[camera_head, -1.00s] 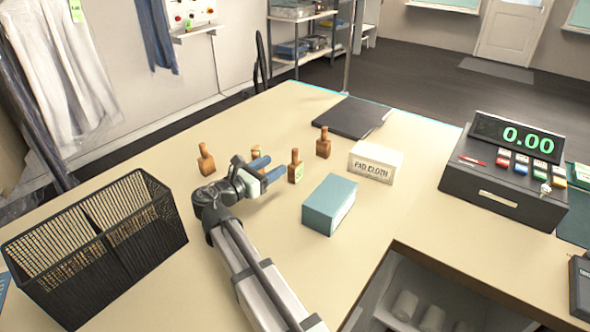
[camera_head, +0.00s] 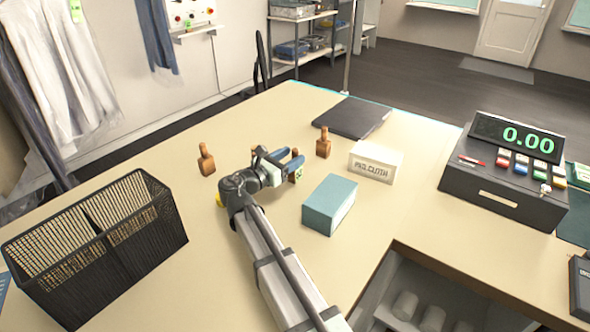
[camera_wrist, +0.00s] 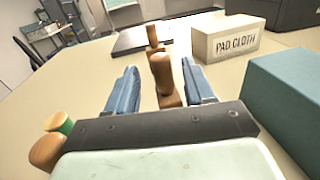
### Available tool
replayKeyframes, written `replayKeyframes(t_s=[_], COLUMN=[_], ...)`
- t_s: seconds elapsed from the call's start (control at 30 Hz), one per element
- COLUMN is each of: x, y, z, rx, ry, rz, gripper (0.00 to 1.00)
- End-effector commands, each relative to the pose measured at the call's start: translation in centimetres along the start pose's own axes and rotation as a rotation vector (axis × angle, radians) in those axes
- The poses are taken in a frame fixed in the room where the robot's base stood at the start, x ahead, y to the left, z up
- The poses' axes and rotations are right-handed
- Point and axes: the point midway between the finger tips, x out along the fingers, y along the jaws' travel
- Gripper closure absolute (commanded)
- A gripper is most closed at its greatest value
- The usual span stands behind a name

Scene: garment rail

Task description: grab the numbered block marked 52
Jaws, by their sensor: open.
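My gripper (camera_head: 291,159) is open over the table. In the wrist view its two blue fingers (camera_wrist: 160,70) stand on either side of a brown bottle-shaped block (camera_wrist: 166,82); I cannot tell if they touch it. That block is mostly hidden behind the fingers in the head view, where a bit of its green label (camera_head: 299,174) shows. A similar block (camera_head: 323,143) stands just beyond; it also shows in the wrist view (camera_wrist: 153,36). Another (camera_head: 206,160) stands to the left. I cannot read 52 or any number on them.
A teal box (camera_head: 329,204) and a white PAD CLOTH box (camera_head: 376,162) stand right of my gripper. A dark folder (camera_head: 350,116) lies behind. A black wire basket (camera_head: 95,245) is at left, a cash register (camera_head: 505,175) at right. Brown and green pieces (camera_wrist: 55,140) show at the wrist view's lower left.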

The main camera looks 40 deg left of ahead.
Motion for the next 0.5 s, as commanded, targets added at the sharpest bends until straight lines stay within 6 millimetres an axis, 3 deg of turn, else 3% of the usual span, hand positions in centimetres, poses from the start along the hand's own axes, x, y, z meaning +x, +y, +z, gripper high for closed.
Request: replayKeyframes(t_s=[0.23, 0.5], x=[3.3, 3.8], y=[-0.2, -0.3], z=[0.2, 0.2], rx=[0.0, 0.0], ry=[0.0, 0.0], rz=[-0.001, 0.001], gripper=[0.47, 0.47])
